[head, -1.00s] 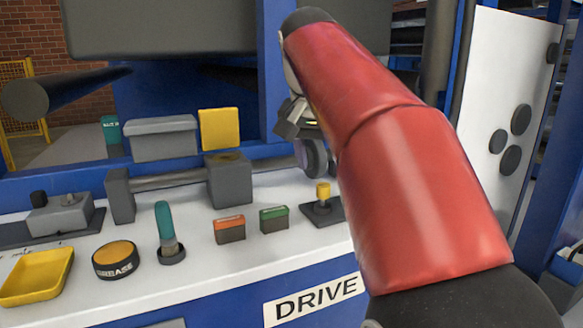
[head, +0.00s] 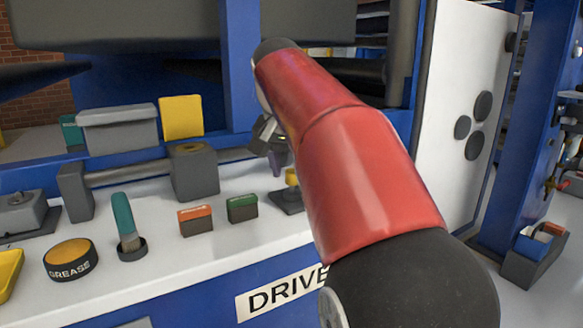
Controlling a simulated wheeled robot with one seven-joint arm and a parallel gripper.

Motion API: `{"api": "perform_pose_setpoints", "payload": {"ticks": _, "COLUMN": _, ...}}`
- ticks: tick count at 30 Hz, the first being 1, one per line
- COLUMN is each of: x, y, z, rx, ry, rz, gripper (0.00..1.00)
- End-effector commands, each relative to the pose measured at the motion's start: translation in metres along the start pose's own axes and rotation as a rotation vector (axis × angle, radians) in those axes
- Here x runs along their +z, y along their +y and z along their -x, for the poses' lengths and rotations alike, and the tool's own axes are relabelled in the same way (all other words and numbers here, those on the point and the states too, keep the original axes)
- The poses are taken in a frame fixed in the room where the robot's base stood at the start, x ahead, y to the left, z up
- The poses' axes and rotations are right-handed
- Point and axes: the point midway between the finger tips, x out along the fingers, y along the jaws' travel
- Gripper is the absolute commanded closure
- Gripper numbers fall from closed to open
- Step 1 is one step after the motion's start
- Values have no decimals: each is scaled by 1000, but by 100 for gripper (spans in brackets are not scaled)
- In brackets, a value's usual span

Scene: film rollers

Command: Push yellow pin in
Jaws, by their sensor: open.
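The yellow pin (head: 291,178) stands upright on a dark square base plate (head: 284,203) on the white bench top. My red arm hides its right side. My gripper (head: 268,142) shows only in part, behind the arm, above and a little left of the pin. It is open and looks apart from the pin; its fingertips are hard to make out.
A grey block with a yellow plate (head: 181,118) stands behind. A blue post (head: 240,60) rises behind the gripper.

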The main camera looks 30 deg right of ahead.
Motion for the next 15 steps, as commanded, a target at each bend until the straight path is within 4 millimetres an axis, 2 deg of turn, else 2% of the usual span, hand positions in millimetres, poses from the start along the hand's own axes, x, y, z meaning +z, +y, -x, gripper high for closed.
{"api": "perform_pose_setpoints", "payload": {"ticks": 1, "x": 0, "y": 0, "z": 0, "rx": 0, "ry": 0, "rz": 0, "gripper": 54}}
{"api": "perform_pose_setpoints", "payload": {"ticks": 11, "x": 0, "y": 0, "z": 0, "rx": 0, "ry": 0, "rz": 0, "gripper": 97}}
{"api": "perform_pose_setpoints", "payload": {"ticks": 12, "x": 0, "y": 0, "z": 0, "rx": 0, "ry": 0, "rz": 0, "gripper": 100}}
{"api": "perform_pose_setpoints", "payload": {"ticks": 15, "x": 0, "y": 0, "z": 0, "rx": 0, "ry": 0, "rz": 0, "gripper": 100}}
